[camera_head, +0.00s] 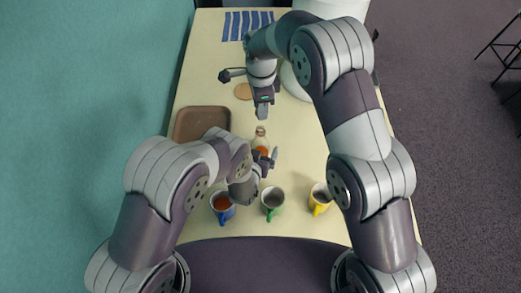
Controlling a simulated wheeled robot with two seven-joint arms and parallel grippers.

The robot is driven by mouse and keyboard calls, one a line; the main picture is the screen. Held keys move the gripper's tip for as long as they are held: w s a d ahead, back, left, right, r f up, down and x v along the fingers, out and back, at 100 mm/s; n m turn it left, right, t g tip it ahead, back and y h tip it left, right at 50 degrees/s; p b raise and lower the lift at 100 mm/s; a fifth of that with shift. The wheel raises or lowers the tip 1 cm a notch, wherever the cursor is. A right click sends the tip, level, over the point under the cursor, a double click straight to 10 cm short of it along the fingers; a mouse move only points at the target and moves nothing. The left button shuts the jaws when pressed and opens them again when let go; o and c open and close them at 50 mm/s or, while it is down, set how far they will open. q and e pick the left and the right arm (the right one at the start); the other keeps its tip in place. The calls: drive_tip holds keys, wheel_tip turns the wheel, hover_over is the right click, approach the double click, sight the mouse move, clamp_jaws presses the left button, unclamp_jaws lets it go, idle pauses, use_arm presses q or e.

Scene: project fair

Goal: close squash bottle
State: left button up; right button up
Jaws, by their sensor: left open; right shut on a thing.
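The squash bottle (261,137) stands upright on the table in the head view, with a clear upper part and orange squash low down. My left gripper (265,157) is open at the bottle's lower part, with a finger showing on its right side; I cannot tell whether it touches. My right gripper (262,112) is above the bottle in the picture, pointing down toward its neck. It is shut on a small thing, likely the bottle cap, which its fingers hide. A gap shows between its fingertips and the bottle top.
A blue mug (222,208) with orange-red drink, a green mug (272,203) and a yellow mug (320,199) stand at the near side. A brown tray (178,128) lies left, a round tan coaster (243,91) farther back, a white plate (292,84) behind my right arm, a striped cloth (235,25) at the far end.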

use_arm(q)
drive_tip(key=shift+w+d+f, duration=0.1)
drive_tip(key=shift+w+f, duration=0.2)
drive_tip(key=shift+w, duration=0.3)
use_arm(e)
drive_tip(key=shift+w+f, duration=0.1)
drive_tip(key=shift+w, duration=0.05)
use_arm(q)
drive_tip(key=shift+s+r, duration=0.1)
drive_tip(key=shift+s, duration=0.05)
drive_tip(key=c, duration=1.5)
use_arm(e)
drive_tip(key=shift+f, duration=2.45)
drive_tip(key=shift+f, duration=0.9)
drive_tip(key=shift+f, duration=0.55)
